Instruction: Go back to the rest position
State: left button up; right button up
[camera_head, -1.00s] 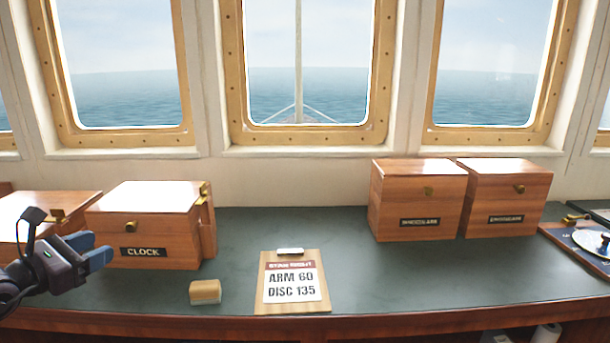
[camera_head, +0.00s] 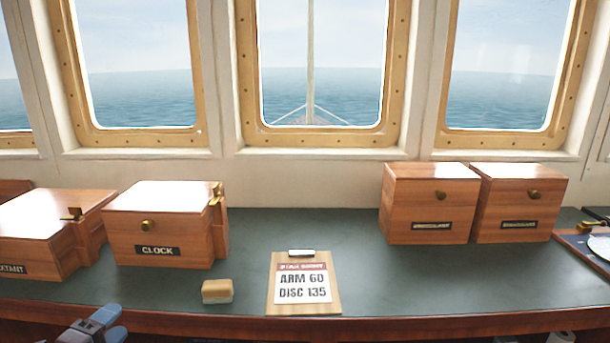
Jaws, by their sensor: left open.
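My left gripper (camera_head: 112,324) shows at the bottom left edge of the head view, in front of and below the desk's front edge. Its blue-grey fingertips are a little apart, with nothing seen between them. The rest of its arm is cut off by the picture's lower edge. My right gripper is not in view.
A dark green desk (camera_head: 330,235) holds a wooden box labelled CLOCK (camera_head: 160,238), a sextant box (camera_head: 40,235), a small tan block (camera_head: 217,291) and a clipboard (camera_head: 304,284). Two wooden boxes (camera_head: 430,205) (camera_head: 515,205) stand at right. The desk middle is clear.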

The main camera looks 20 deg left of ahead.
pick_arm(q)
jog(key=s+d+f+n+g, duration=0.3)
jog(key=s+d+f+n, duration=0.4)
jog(key=d+f+n, duration=0.1)
jog(key=s+d+f+n+g+h+p, duration=0.1)
jog(key=s+d+f+n+g, duration=0.2)
jog(key=s+d+f+n, duration=0.4)
jog(key=d+f+n, duration=0.2)
jog(key=d+f, duration=0.2)
jog(key=d, duration=0.2)
jog(key=shift+s+d+f+g, duration=0.2)
jog(key=shift+s+f+g, duration=0.1)
